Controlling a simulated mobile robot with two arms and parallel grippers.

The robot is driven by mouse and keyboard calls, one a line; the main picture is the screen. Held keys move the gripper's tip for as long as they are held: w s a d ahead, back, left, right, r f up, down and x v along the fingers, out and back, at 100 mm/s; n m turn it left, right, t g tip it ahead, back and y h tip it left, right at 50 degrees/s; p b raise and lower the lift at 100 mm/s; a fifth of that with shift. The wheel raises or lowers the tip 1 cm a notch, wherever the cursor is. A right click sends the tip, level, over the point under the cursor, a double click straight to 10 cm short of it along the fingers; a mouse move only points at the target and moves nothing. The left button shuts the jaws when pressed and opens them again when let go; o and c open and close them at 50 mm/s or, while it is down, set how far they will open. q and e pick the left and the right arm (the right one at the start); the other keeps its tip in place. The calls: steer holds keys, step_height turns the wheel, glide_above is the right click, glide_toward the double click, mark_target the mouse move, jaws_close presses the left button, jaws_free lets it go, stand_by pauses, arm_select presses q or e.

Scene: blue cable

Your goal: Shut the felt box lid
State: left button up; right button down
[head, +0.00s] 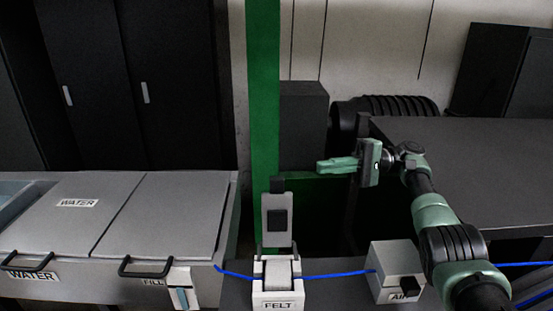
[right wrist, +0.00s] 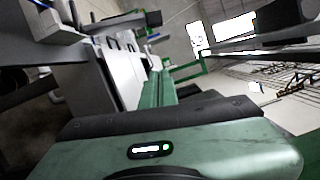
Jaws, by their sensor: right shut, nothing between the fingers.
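The felt box (head: 278,302) is a small white box labelled FELT at the bottom centre of the head view. Its lid (head: 270,240) stands upright at the back of the box, open, with a dark square on its face and a black tab on top. The blue cable (head: 335,274) runs through the box and out on both sides. My right gripper (head: 322,166) is shut and empty, above and to the right of the lid, apart from it in the picture. My left gripper is not in view.
A grey box labelled AIR (head: 394,262) stands right of the felt box, close to my right arm. A green post (head: 264,100) rises behind the lid. Grey water bins (head: 160,215) are at left. A dark table (head: 470,160) is at right.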

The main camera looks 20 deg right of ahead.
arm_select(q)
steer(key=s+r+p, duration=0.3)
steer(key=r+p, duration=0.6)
arm_select(e)
steer(key=s+a+r, duration=0.1)
steer(key=s+a, duration=0.3)
steer(key=a, duration=0.7)
steer(key=shift+r, duration=0.4)
